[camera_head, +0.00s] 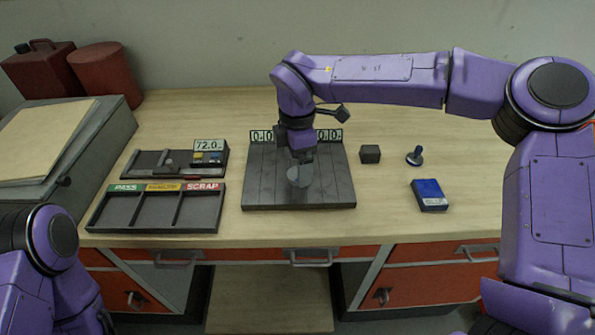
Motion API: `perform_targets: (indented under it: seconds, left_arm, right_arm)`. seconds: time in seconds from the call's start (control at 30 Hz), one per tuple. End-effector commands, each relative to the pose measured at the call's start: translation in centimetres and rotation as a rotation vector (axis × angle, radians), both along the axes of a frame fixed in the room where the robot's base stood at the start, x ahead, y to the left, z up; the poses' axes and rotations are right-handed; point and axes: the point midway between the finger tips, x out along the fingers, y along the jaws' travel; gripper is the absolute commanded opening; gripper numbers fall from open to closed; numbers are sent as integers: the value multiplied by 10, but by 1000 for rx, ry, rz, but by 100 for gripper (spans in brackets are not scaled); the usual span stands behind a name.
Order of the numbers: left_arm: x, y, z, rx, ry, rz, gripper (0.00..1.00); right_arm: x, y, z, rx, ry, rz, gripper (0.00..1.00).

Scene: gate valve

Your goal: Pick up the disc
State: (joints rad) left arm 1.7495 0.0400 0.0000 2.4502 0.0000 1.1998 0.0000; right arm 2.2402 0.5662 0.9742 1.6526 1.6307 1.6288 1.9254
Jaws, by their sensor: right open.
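The disc (299,178) looks like a small round grey piece on the dark slatted plate (335,190) in the middle of the bench. My right gripper (299,163) points down right above the disc, and its jaws are open. The fingers and my wrist hide part of the disc, so I cannot tell whether they touch it. My left arm shows only at the lower left, and its gripper is out of view.
A dark block (370,154), a small knobbed tool (415,157) and a blue box (429,195) stand right. Bench right of these is clear.

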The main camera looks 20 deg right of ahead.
Motion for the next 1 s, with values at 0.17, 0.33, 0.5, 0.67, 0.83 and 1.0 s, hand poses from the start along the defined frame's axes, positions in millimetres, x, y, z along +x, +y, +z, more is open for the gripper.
perform_targets:
  seconds: [0.17, 0.33, 0.5, 0.67, 0.83, 1.0]
  left_arm:
    - [0, 0, 13, 0, -1, 0, 82]
    - [0, 0, 11, 1, -1, 0, 82]
    - [0, 0, 11, 0, 0, 0, 82]
    - [0, 0, 11, 1, -1, 0, 82]
    - [0, 0, 11, 1, -1, 0, 82]
    - [0, 0, 9, 1, -1, 0, 82]
  right_arm:
    - [-2, -2, -24, 0, 3, 0, 87]
    - [-2, -2, -28, 1, -1, 0, 87]
    - [-2, -2, -28, 0, -1, -1, 54]
    - [-1, -2, -28, 1, -2, 0, 11]
    - [-1, -2, -27, 1, -2, 0, 11]
    - [-1, -2, -20, 0, -3, -1, 11]
